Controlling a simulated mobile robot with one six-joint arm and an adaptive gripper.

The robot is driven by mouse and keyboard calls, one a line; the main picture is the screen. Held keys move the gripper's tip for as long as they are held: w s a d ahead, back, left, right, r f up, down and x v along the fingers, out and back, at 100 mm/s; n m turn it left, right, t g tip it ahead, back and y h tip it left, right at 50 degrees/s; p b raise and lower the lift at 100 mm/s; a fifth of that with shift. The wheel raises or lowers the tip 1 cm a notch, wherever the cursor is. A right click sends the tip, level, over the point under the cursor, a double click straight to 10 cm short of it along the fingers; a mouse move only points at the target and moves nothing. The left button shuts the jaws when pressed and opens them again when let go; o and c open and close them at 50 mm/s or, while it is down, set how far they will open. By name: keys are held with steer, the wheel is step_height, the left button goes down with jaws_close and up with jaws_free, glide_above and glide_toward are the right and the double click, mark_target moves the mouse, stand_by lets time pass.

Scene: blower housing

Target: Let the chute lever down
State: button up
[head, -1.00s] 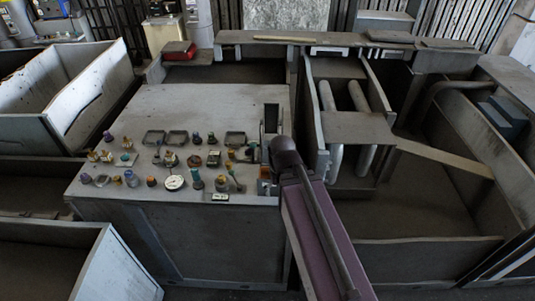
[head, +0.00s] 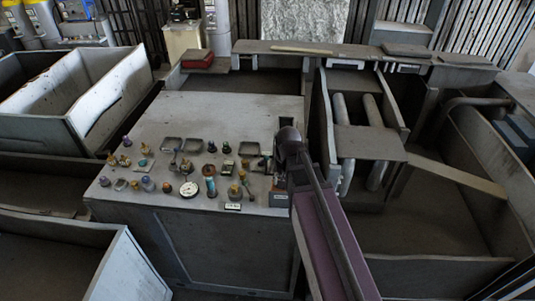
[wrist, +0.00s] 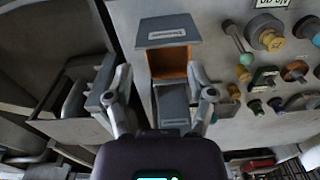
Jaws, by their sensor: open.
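In the wrist view my gripper (wrist: 165,90) is open, with one finger on each side of a grey unit at the panel's edge. The unit has a labelled grey top piece (wrist: 168,32), an orange-lined recess (wrist: 170,63) and a grey block (wrist: 173,98) between the fingers. No finger clearly touches it. I cannot tell which part is the chute lever. In the head view the labelled piece (head: 278,198) shows at the panel's right front edge. My dark wrist covers much of the unit, and my fingertips are hidden there.
The grey control panel (head: 235,115) carries several knobs, a round dial (head: 189,189) and small levers. A thin lever with a pale green knob (wrist: 246,59) stands close to my right-hand finger. Pipes (head: 345,140) and open bins lie right of the panel.

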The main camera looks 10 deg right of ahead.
mark_target(266, 156)
steer(key=w+a+r+m+p, duration=0.1)
steer(key=w+r+m+p, duration=0.3)
steer(key=w, duration=0.3)
steer(key=w+a+r+m+p, duration=0.2)
steer(key=w+r+m+p, duration=0.2)
steer(key=w, duration=0.4)
steer(key=shift+w+a+r, duration=0.15)
steer(key=shift+w+r, duration=0.1)
steer(key=shift+r, duration=0.5)
steer(key=shift+f, duration=0.2)
steer(key=f+b, duration=1.3)
steer(key=shift+w+a+f+b, duration=0.15)
steer(key=shift+w+a+b, duration=0.1)
steer(key=shift+w+b, duration=0.1)
jaws_close()
